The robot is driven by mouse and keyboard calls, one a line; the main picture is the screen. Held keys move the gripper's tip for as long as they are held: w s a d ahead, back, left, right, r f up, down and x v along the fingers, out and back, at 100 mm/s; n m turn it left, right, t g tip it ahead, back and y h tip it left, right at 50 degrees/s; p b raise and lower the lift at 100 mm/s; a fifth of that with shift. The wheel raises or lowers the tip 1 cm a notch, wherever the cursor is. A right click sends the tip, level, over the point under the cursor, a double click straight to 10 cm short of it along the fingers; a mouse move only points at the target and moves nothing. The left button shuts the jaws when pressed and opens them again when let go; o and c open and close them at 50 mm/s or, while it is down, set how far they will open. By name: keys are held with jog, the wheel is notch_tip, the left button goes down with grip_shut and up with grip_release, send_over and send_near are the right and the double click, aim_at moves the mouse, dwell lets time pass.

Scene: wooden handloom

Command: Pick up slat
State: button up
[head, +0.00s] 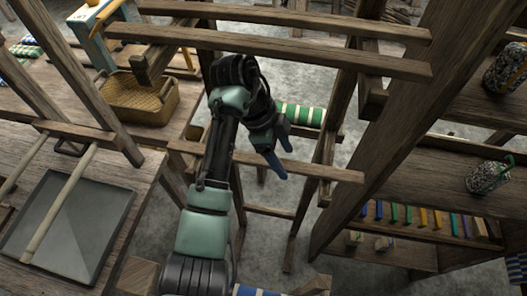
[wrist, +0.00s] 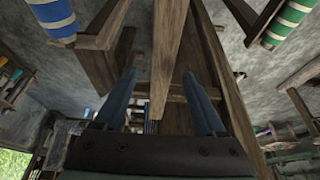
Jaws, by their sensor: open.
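A brown wooden slat (head: 325,171) runs across the loom frame in the middle of the head view, close to my gripper (head: 279,158). My forearm and gripper hide part of its length. My gripper's blue fingers are spread and empty. In the wrist view a wooden bar (wrist: 168,45) comes down from the top between the two fingers of my gripper (wrist: 160,78), with gaps on both sides. I cannot tell whether this bar is the same slat.
Long loom beams (head: 270,52) cross above my arm, and a thick slanted post (head: 395,135) stands to its right. A wicker basket (head: 140,100) and a dark tray (head: 70,225) are at left. A green-striped roll (head: 302,115) lies behind the gripper. Shelves (head: 465,135) stand at right.

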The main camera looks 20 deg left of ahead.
aim_at(322, 171)
jog(key=d, duration=0.3)
jog(key=shift+w+p, duration=0.35)
jog(key=shift+w, duration=0.05)
jog(key=d, duration=0.1)
jog(key=d+p, duration=0.1)
jog(key=d, duration=0.1)
jog(key=d+p, duration=0.1)
jog(key=shift+w+d+r, duration=0.1)
jog(key=shift+w+d, duration=0.2)
jog(key=shift+w, duration=0.1)
jog(key=shift+w+d+f+p, duration=0.1)
jog(key=shift+d+f+p, duration=0.15)
jog(key=shift+f, duration=0.45)
jog(key=shift+a, duration=0.1)
grip_shut()
